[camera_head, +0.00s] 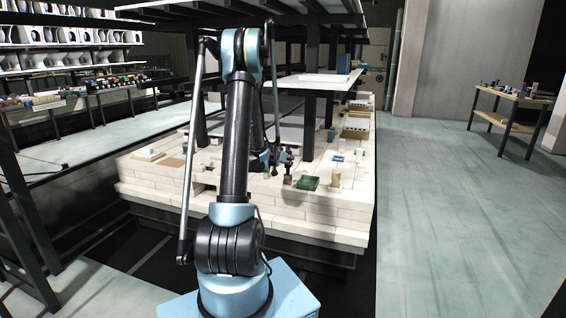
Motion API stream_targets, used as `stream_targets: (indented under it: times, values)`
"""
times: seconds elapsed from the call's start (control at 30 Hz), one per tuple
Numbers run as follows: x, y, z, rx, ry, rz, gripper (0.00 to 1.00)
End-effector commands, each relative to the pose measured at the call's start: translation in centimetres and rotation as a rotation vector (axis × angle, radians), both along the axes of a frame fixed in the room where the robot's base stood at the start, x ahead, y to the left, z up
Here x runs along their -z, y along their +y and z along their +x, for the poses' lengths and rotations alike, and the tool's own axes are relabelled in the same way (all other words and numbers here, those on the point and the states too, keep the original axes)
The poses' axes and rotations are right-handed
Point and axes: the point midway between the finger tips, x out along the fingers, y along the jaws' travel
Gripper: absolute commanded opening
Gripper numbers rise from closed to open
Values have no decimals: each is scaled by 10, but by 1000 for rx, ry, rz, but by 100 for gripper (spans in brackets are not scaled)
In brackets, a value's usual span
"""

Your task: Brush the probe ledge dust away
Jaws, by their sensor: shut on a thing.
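My gripper (284,158) is small and dark in the head view, at the end of my arm above the front part of the pale brick deck (310,212). It is shut on what looks like a brush (288,179), a small greyish piece that hangs below the jaws. I cannot tell whether the brush touches the deck. A green tray (308,183) lies just right of it. The probe ledge and its dust are too small to make out, and my arm hides part of the deck.
A beige block (335,178) stands right of the green tray, with a small blue item (338,158) behind it. Dark posts (311,120) carry a pale shelf (312,82) over the deck. A side table (513,97) stands far right. The floor at right is clear.

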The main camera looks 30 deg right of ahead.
Motion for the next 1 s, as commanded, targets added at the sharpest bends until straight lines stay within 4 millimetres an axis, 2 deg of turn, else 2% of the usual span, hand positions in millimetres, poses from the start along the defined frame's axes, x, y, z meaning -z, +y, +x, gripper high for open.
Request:
stream_targets:
  times: [0.13,0.47,1.0]
  values:
    - [1,-4,-8,3,1,1,0]
    - [-1,-5,-8,3,2,0,0]
    - [-35,-4,-6,0,-1,0,0]
